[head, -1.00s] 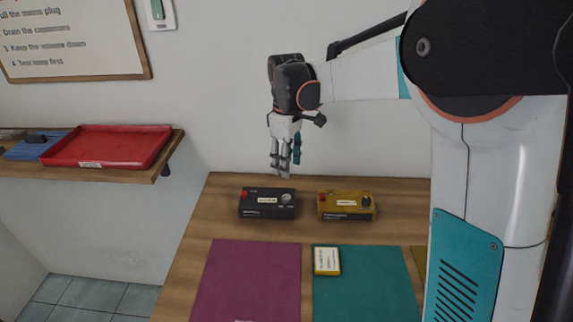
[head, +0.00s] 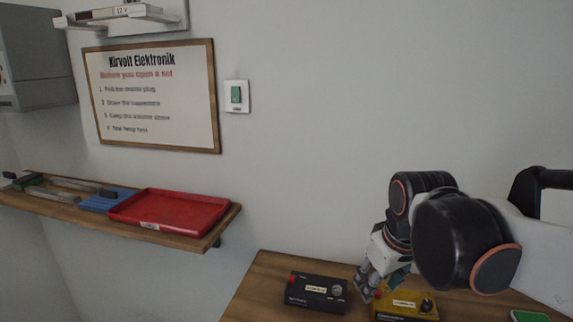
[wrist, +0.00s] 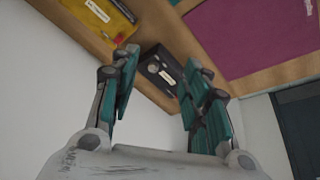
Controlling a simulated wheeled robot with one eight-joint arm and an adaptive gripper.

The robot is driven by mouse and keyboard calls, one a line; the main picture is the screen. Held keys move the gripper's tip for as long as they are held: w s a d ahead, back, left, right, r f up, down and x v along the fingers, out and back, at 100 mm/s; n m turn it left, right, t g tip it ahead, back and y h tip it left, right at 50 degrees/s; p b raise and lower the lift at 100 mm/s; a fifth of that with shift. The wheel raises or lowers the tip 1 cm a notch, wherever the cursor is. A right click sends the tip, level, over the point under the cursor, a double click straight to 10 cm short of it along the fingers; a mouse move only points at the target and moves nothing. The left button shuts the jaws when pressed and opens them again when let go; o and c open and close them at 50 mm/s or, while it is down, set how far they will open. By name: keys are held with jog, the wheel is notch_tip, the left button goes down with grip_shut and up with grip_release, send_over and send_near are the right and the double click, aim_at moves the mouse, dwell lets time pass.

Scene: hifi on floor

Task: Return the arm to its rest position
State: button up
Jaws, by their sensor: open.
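My gripper (head: 378,283) hangs at the end of my arm at the lower right of the head view, over the back of the wooden table (head: 262,288). In the wrist view my gripper (wrist: 160,90) shows its two teal fingers spread apart with nothing held between them. A black box with a red button and a knob (head: 315,291) is on the table left of the gripper. It shows beyond the fingers in the wrist view (wrist: 160,72). A yellow box (head: 405,304) is just right of the fingers in the head view, partly hidden by my arm.
A wall shelf (head: 190,238) at left holds a red tray (head: 172,211), a blue ridged mat (head: 108,200) and tools. A magenta mat (wrist: 255,35) lies on the table.

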jog(key=s+d+f+m+t, duration=0.1)
jog(key=s+f+m, duration=0.1)
jog(key=s, duration=0.3)
jog(key=s+d+f+m+t+b, duration=0.1)
jog(key=s+f+m+t, duration=0.1)
jog(key=s, duration=0.4)
jog(key=shift+f, duration=0.65)
